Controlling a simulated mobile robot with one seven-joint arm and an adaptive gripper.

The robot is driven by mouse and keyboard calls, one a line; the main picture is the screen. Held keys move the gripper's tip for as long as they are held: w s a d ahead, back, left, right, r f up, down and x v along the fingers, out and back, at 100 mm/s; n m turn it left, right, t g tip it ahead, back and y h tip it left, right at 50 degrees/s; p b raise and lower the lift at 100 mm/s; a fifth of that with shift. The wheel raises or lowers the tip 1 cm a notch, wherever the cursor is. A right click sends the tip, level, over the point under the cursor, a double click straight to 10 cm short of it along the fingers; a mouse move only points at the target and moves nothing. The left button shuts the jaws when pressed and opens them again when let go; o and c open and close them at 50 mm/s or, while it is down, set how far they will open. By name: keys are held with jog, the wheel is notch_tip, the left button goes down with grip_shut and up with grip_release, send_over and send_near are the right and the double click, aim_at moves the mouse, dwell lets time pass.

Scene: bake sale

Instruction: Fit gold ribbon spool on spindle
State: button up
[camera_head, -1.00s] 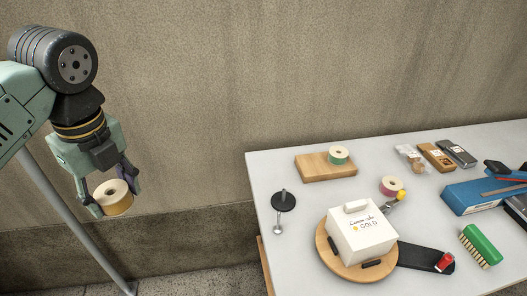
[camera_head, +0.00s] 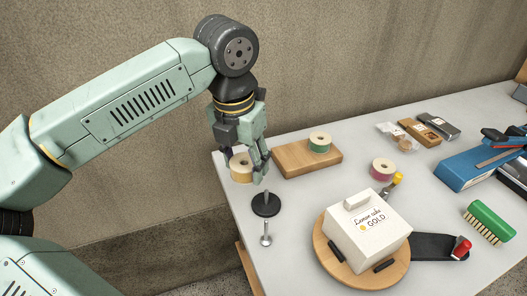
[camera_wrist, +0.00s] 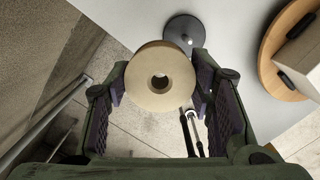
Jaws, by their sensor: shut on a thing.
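The gold ribbon spool (camera_head: 241,169) is between the fingers of my gripper (camera_head: 244,160), which is shut on it. In the wrist view the spool (camera_wrist: 160,80) faces the camera with its centre hole showing, between the two pads of my gripper (camera_wrist: 160,92). The spindle (camera_head: 266,198) is a short upright pin on a round black base near the table's left edge. In the wrist view the spindle's base (camera_wrist: 184,28) lies just beyond the spool, up and to the right. In the head view the spool is behind and left of the spindle, apart from it.
A wooden board (camera_head: 291,160) bears a green spool (camera_head: 320,142). A pink spool (camera_head: 382,169) stands farther right. A white cake box (camera_head: 366,228) sits on a round wooden stand (camera_head: 341,272). A metal rod with a ball end (camera_head: 266,240) lies in front of the spindle.

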aim_at(266, 191)
jog(key=d+m, duration=0.2)
jog(key=d, duration=0.2)
jog(key=shift+r, duration=0.15)
jog(key=shift+d+m, duration=0.25)
jog(key=shift+m, duration=0.25)
jog(key=shift+a+f+b, duration=0.1)
jog(key=shift+f+b, duration=0.85)
jog(key=shift+f, duration=1.3)
jog(key=shift+b, duration=0.3)
jog(key=shift+f+b, duration=2.6)
jog(key=shift+f, duration=0.05)
jog(key=o, duration=1.2)
jog(key=shift+r, duration=0.1)
jog(key=shift+c, duration=0.2)
